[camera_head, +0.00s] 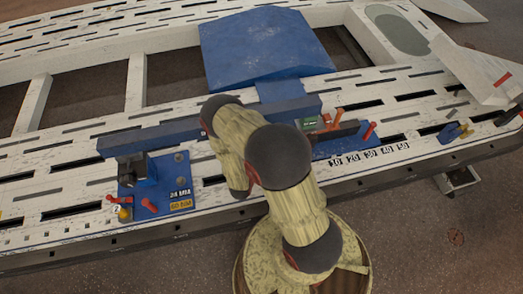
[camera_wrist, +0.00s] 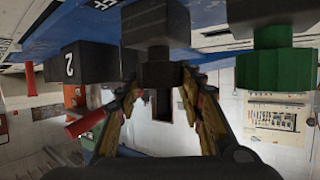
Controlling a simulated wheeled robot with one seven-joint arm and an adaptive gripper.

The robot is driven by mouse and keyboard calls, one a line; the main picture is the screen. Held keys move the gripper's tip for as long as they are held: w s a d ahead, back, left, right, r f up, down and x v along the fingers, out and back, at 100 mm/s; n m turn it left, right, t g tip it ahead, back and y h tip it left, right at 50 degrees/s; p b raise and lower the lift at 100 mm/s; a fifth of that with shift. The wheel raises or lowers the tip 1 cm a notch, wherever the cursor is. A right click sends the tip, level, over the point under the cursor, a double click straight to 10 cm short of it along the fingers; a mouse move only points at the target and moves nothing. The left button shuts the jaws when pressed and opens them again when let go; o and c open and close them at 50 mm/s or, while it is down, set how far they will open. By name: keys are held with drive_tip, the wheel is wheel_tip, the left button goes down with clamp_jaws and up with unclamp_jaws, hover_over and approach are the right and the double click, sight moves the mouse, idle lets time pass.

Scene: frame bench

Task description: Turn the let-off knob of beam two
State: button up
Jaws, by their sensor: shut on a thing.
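In the wrist view, my gripper (camera_wrist: 162,82) is shut on a dark knob (camera_wrist: 158,62), with one finger on each side of it. The knob projects from the underside of a blue surface (camera_wrist: 220,52) as pictured. In the head view, my arm hides the gripper and the held knob. The long blue beam (camera_head: 170,135) runs behind my arm along the white frame.
Another with a green part (camera_head: 307,122) and red lever (camera_head: 369,131) is at the right. The white slotted frame (camera_head: 60,160) lies beneath; a red rod (camera_wrist: 84,125) is near my left finger.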

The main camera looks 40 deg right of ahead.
drive_tip(key=m+g+h, duration=0.1)
drive_tip(key=m+g, duration=0.2)
drive_tip(key=m+g+h, duration=0.1)
drive_tip(key=m+g, duration=0.1)
drive_tip(key=g, duration=0.1)
drive_tip(key=shift+w+m+g+b, duration=0.1)
drive_tip(key=shift+m+g+b, duration=0.2)
drive_tip(key=shift+m, duration=0.1)
idle(0.3)
drive_tip(key=o, duration=1.2)
drive_tip(key=shift+c, duration=0.2)
drive_tip(key=v, duration=1.2)
drive_tip(key=shift+w, duration=0.1)
drive_tip(key=shift+f, duration=0.1)
